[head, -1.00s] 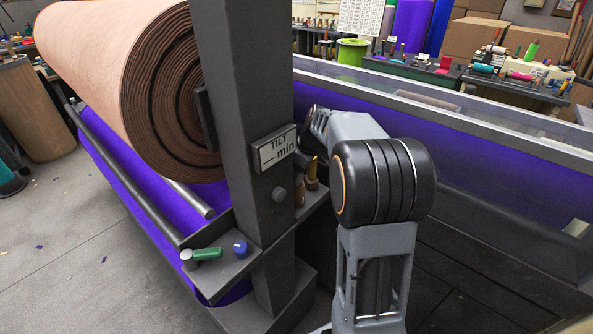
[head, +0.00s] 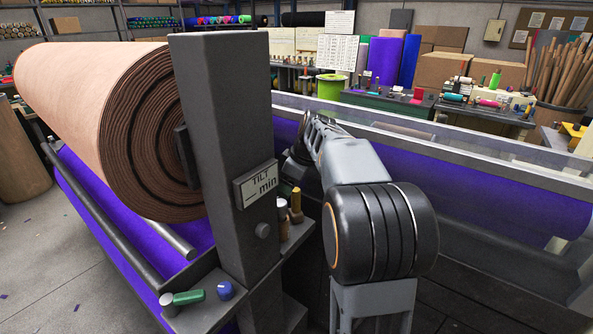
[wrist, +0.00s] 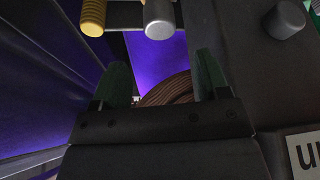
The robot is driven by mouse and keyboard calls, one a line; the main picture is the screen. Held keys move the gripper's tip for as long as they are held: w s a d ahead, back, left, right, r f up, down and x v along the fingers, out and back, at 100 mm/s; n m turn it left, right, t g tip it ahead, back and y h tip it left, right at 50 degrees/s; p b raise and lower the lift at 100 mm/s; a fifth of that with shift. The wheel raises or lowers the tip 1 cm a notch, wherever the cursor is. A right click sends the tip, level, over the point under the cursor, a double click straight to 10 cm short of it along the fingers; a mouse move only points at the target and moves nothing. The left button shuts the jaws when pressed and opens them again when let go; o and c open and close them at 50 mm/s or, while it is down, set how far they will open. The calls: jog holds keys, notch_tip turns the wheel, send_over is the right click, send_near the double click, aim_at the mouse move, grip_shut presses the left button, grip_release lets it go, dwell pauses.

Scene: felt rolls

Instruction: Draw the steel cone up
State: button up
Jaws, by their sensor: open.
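A pale grey, round-ended piece (wrist: 160,20), which may be the steel cone, shows at the top of the wrist view. A ribbed gold piece (wrist: 93,17) is beside it on the left. In the head view a gold peg (head: 296,206) and a pale-topped brown piece (head: 283,219) stand upright on the ledge behind the post; I cannot clearly make out a steel cone there. My gripper (wrist: 161,68) is open and empty, its two dark green fingers apart, with the grey piece beyond the tips. In the head view its fingers are hidden.
The dark post (head: 222,110) with its "TILT min" plate (head: 256,186) and knob (head: 262,231) stands close to my arm. The large felt roll (head: 110,130) is left of it. A green-handled tool (head: 187,297) and a blue knob (head: 225,290) sit on the front ledge.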

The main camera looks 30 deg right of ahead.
jog(key=v, duration=0.5)
jog(key=shift+s+d+r, duration=0.1)
jog(key=shift+r, duration=0.25)
